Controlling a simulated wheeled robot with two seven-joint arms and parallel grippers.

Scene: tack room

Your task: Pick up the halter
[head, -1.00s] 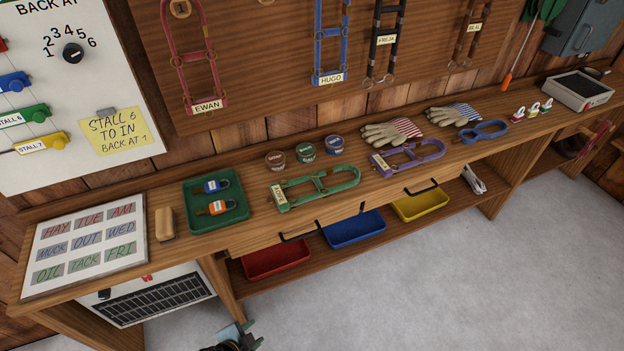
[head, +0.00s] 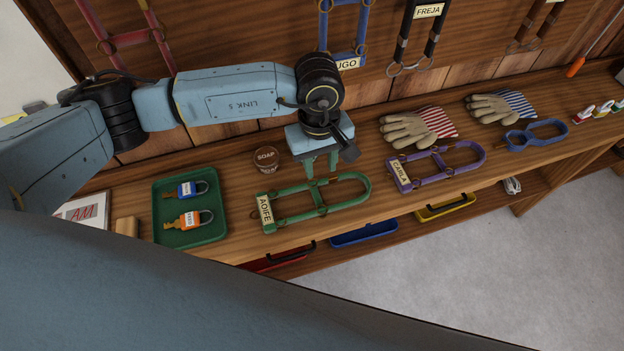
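A green halter with an AOIFE tag (head: 351,179) lies flat on the wooden bench. A purple halter with a CARLA tag (head: 436,167) lies to its right. My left gripper (head: 321,169) points down at the back edge of the green halter, its two fingers apart with nothing seen between them. I cannot tell whether the fingertips touch the halter. More halters hang on the board behind: a red one (head: 110,38), a blue HUGO one (head: 345,42), a black FREJA one (head: 407,40) and a brown one (head: 537,27). My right gripper is out of view.
A green tray (head: 180,241) with two padlocks sits left of the green halter. A SOAP tin (head: 266,159) stands behind it; other tins are hidden by my arm. Gloves (head: 405,128) and a blue looped item (head: 537,133) lie right. Bins sit on the lower shelf.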

